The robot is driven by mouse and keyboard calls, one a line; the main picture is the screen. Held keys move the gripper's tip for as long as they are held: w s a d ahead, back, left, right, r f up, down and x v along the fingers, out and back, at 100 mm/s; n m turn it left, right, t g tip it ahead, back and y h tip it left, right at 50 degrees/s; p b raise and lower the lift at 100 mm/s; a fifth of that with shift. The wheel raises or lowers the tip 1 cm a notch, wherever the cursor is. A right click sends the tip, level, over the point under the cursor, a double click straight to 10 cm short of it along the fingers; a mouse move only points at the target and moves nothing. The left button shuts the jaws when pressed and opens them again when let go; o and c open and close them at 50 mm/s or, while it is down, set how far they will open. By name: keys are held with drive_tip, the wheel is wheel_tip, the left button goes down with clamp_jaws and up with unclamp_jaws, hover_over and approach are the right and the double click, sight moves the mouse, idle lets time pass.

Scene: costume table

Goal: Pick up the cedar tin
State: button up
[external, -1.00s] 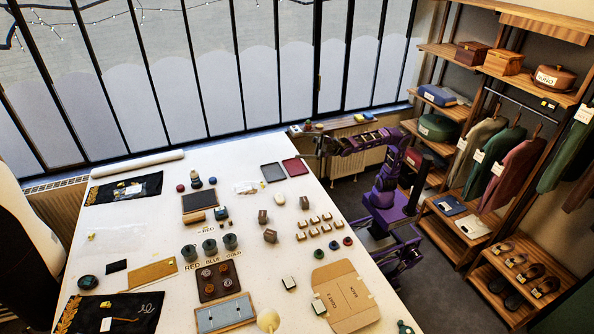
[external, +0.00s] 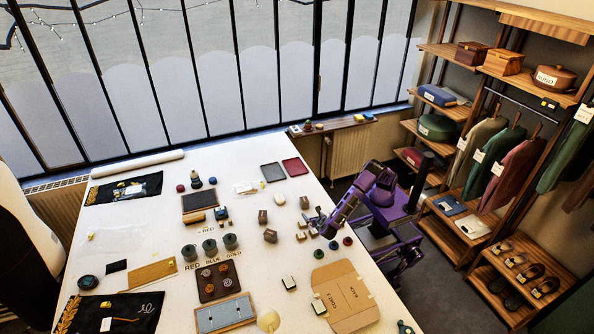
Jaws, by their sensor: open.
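My gripper (external: 316,217) is open, low over this group. My gripper and forearm hide some of the tins. I cannot tell whether the fingers touch any tin or stand around one.
Brown blocks (external: 270,236) stand left of the tins. Small coloured round pieces (external: 347,241) lie to the right front. A flat cardboard piece (external: 345,295) lies nearer the front. Dark and red trays (external: 295,167) lie behind. The table's right edge is close to my arm.

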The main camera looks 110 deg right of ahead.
sight(306, 204)
drive_tip(key=shift+g+h, duration=0.3)
drive_tip(key=shift+g, duration=0.1)
drive_tip(key=x, duration=1.8)
drive_tip(key=shift+s, duration=0.4)
clamp_jaws()
